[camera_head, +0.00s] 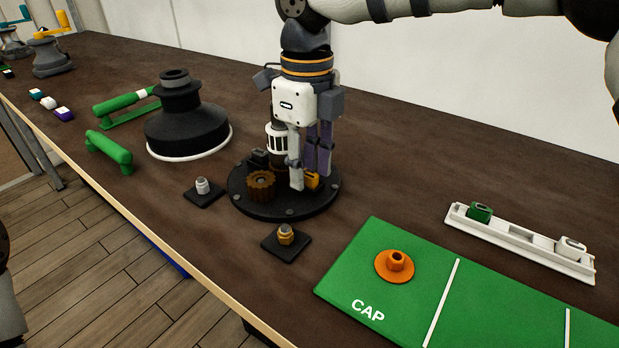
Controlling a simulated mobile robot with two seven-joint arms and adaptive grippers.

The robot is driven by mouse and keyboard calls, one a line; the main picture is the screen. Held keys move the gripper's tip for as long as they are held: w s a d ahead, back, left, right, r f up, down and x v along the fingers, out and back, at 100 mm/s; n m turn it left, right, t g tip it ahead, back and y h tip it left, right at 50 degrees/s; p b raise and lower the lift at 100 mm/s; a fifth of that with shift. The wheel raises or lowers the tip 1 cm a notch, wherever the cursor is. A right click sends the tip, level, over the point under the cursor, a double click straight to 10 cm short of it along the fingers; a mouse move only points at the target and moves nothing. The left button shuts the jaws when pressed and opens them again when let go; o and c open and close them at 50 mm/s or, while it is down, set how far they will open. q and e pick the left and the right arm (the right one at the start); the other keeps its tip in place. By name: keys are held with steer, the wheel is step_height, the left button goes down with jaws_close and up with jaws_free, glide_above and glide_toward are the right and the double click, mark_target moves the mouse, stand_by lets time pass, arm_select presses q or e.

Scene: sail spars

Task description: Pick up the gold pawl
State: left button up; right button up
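A small gold-yellow piece (312,181), which looks like the gold pawl, sits at the right side of a round black base plate (292,208). My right gripper (309,180) points down over this plate, with its fingertips low and apart. The gold piece shows between and slightly behind the fingertips, partly hidden by them. I cannot tell whether a finger touches it. Another gold-coloured part (286,234) sits on a small black square pad in front of the plate. My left gripper is out of view.
A bronze gear (261,186) and a white-and-black column (277,137) stand on the plate close to my fingers. A black drum (187,124) and green handles (110,151) are left. A green mat (345,279) with an orange cap (395,265) and a white tray (520,246) are right.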

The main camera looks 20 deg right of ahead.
jaws_close()
steer(key=shift+r, duration=0.55)
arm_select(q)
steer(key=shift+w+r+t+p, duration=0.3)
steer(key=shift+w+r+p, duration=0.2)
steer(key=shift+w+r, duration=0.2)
arm_select(e)
steer(key=s+a+r, duration=0.2)
steer(key=s+r, duration=0.4)
steer(key=r, duration=0.2)
steer(key=s+a+r, duration=0.1)
steer(key=s+r, duration=0.6)
steer(key=r, duration=0.1)
steer(key=shift+s+a+r, duration=0.2)
steer(key=shift+a+r, duration=0.1)
steer(key=shift+a, duration=0.1)
